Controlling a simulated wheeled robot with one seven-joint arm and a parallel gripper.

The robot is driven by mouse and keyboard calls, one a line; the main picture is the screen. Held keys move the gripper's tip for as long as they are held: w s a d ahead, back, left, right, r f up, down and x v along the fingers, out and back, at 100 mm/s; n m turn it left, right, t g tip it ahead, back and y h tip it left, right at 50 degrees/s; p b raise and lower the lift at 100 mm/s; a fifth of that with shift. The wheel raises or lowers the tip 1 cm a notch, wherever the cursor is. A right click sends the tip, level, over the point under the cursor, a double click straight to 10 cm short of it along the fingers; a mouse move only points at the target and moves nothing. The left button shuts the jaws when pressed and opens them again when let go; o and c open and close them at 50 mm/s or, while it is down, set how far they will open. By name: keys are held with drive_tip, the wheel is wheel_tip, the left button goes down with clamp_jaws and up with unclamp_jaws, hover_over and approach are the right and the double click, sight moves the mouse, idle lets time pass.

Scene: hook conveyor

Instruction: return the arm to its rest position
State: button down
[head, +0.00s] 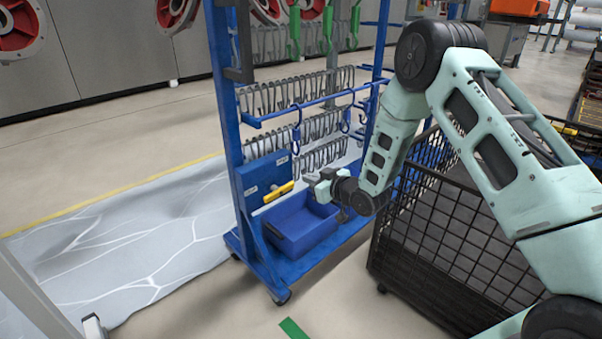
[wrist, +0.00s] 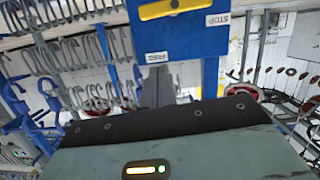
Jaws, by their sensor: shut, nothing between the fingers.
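My mint-green arm comes in from the right in the head view and bends down at its dark elbow. My gripper (head: 318,188) is at the lower middle, in front of the blue hook rack (head: 228,110) and above a blue bin (head: 300,222). It is shut and empty. In the wrist view the gripper (wrist: 158,78) shows as a grey tip, close in front of a blue panel (wrist: 180,42) with a white label and a STOP label. A yellow handle (head: 278,192) on the panel is just left of the gripper in the head view.
Several grey hooks (head: 285,95) hang in rows on the rack, with blue and green hooks among them. A black mesh cart (head: 440,230) stands right of the rack, close under my arm. A grey-white sheet (head: 130,240) covers the floor at left. Open floor lies in front.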

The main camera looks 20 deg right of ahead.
drive_tip(key=shift+s+d+r, duration=0.15)
drive_tip(key=shift+s+d, duration=0.15)
drive_tip(key=shift+s, duration=0.3)
drive_tip(key=s+a+r+g+h, duration=0.1)
drive_tip(key=s+a+r+g, duration=0.35)
drive_tip(key=s+a, duration=0.3)
drive_tip(key=s+a+r+g+h, duration=0.1)
drive_tip(key=s+a+r+g, duration=0.2)
drive_tip(key=s+a+r, duration=0.45)
drive_tip(key=s+d+r+n+g+h, duration=0.1)
drive_tip(key=s+g, duration=0.1)
drive_tip(key=s, duration=0.8)
drive_tip(key=s+d+r+g+h, duration=0.1)
drive_tip(key=s+g, duration=0.1)
drive_tip(key=s, duration=0.8)
drive_tip(key=s+d+r+n+g+h, duration=0.1)
drive_tip(key=s+g+h, duration=0.1)
drive_tip(key=s, duration=0.8)
wheel_tip(320, 180, up, 32)
drive_tip(key=w+p, duration=0.1)
drive_tip(key=p, duration=3.2)
drive_tip(key=shift+a, duration=0.25)
drive_tip(key=shift+w+f, duration=0.1)
